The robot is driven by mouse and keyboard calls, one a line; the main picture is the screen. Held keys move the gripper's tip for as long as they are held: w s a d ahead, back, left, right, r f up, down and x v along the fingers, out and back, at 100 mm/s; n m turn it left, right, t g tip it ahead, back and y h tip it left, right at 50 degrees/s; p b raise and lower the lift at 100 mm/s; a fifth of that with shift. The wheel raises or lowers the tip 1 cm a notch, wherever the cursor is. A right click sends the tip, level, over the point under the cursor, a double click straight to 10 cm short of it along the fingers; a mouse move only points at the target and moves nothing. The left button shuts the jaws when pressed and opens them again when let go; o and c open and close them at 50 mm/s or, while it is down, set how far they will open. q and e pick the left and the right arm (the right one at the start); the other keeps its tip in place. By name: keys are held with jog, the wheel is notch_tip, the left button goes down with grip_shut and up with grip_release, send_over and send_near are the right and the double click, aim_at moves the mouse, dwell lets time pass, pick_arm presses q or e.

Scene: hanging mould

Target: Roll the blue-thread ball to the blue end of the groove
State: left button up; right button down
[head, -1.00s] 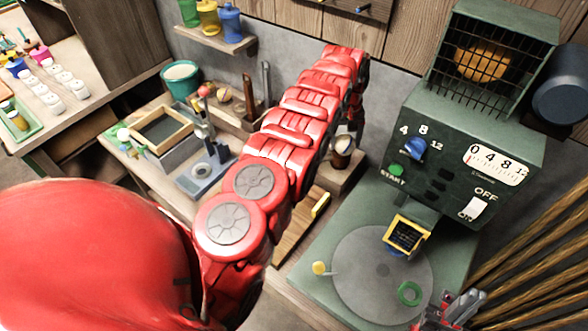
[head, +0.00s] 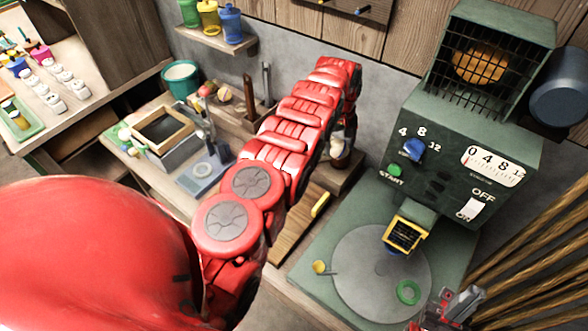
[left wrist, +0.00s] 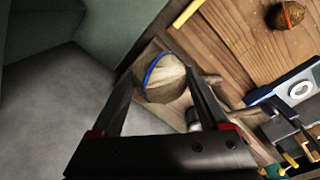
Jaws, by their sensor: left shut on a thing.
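The ball with a blue thread (left wrist: 165,80) is pale and wood-coloured, with a blue band along its upper left side in the left wrist view. My left gripper (left wrist: 160,85) is shut on it, with one dark finger at each side. In the head view my left gripper (head: 343,140) is small and partly hidden behind my red arm, above a wooden block by the wall. A second ball, brown with a reddish band (left wrist: 287,15), lies on planks. The groove and its blue end cannot be made out. My right gripper (head: 445,302) shows only partly at the lower right; its jaws are unclear.
A green machine (head: 465,165) with a round plate (head: 380,275) stands at the right. A wooden board with a yellow strip (head: 320,204) lies left of it. A framed box (head: 160,132) and teal bucket (head: 180,78) stand at the left. Ropes hang at the right.

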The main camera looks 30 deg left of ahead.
aim_at(332, 151)
pick_arm(q)
jog(key=shift+a+f, duration=0.1)
jog(key=shift+a, duration=0.1)
jog(key=shift+s+a+f+n, duration=0.1)
jog(key=shift+a+f+n, duration=0.05)
jog(key=shift+f+n, duration=0.15)
jog(key=shift+f, duration=0.15)
jog(key=shift+s+f+p, duration=0.1)
jog(key=shift+f+p, duration=0.25)
jog(key=shift+p, duration=0.05)
jog(key=shift+a+f+n, duration=0.15)
jog(key=shift+a+n, duration=0.15)
jog(key=shift+a, duration=0.05)
jog(key=shift+s+a+f, duration=0.1)
jog(key=shift+s+f, duration=0.1)
jog(key=shift+f, duration=0.05)
